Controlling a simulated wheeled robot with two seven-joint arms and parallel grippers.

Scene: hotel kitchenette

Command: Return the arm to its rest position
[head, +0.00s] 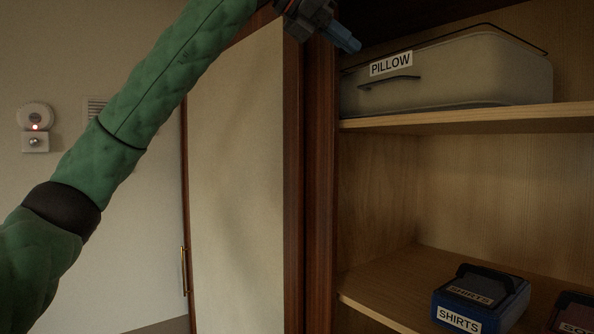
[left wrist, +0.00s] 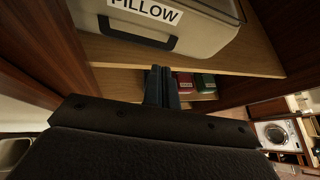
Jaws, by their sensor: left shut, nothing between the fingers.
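My left arm in its green sleeve (head: 140,110) reaches up from the lower left in the head view. My left gripper (head: 345,40) is at the top, in front of the open cabinet, near the upper left of the box marked PILLOW (head: 450,80). Its fingers are together with nothing between them. In the left wrist view the fingers (left wrist: 161,80) point toward the shelves, below the pillow box (left wrist: 190,22) in the picture. I cannot tell how close they are to the box. My right gripper is in neither view.
The upper shelf (head: 470,118) holds the pillow box. On the lower shelf stand a blue box marked SHIRTS (head: 480,300) and a dark red box (head: 574,312), cut off by the frame. A pale cabinet door (head: 238,180) is left of the opening. A washing machine (left wrist: 275,133) shows at right.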

